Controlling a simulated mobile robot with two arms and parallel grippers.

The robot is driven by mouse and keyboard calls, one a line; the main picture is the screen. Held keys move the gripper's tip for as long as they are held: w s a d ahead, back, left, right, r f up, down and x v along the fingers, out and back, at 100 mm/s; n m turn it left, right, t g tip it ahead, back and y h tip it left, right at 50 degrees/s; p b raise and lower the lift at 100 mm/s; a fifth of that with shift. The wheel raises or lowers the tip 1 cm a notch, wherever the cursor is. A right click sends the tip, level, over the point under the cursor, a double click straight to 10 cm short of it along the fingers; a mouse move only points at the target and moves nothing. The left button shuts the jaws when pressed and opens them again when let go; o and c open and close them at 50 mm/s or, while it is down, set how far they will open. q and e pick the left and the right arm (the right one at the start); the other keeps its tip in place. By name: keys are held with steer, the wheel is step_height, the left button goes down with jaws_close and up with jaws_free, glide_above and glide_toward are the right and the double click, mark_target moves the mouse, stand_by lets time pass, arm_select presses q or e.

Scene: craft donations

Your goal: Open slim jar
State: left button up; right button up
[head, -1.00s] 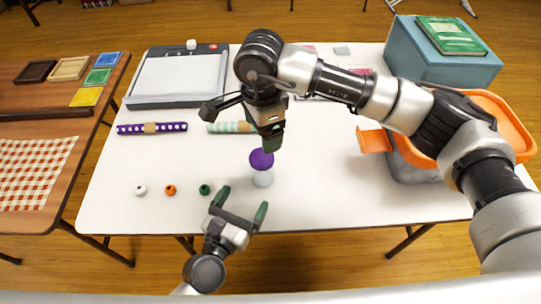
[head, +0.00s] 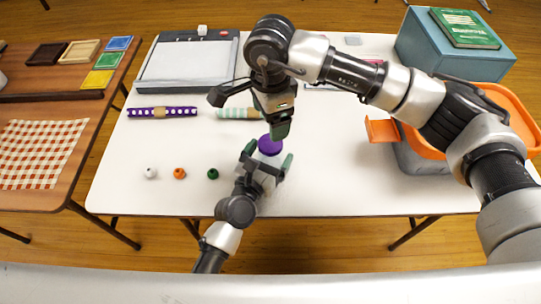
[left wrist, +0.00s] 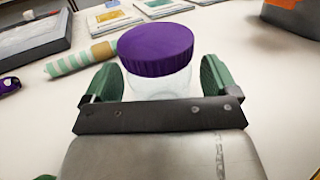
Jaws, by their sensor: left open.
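The slim jar (left wrist: 158,84) has a clear body and a purple lid (head: 270,145), which sits on top of it. It stands upright near the middle of the white table's front part. My left gripper (head: 266,163) is open, with one finger on each side of the jar. In the left wrist view, my left gripper's green fingers (left wrist: 161,80) flank the clear body below the lid, with gaps showing. My right gripper (head: 248,112) hangs just behind and above the lid, its fingers apart and nothing visible between them.
White, orange and green beads (head: 179,173) lie left of the jar. A purple dotted roll (head: 162,113) and a striped roll (head: 238,114) lie behind. A paper trimmer (head: 189,64) is at back left.

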mark_target(270, 143)
arm_select(q)
jaws_close()
arm_select(e)
steer(key=m, duration=0.8)
steer(key=shift+a+m, duration=0.1)
steer(key=shift+m, duration=0.2)
steer(key=m, duration=1)
steer(key=shift+m, duration=0.4)
steer(key=m, duration=1.1)
steer(key=shift+f+m, duration=0.35)
steer(key=shift+m, duration=0.15)
step_height(270, 143, down, 7)
steer(key=shift+f, duration=0.15)
steer(key=shift+c, duration=0.5)
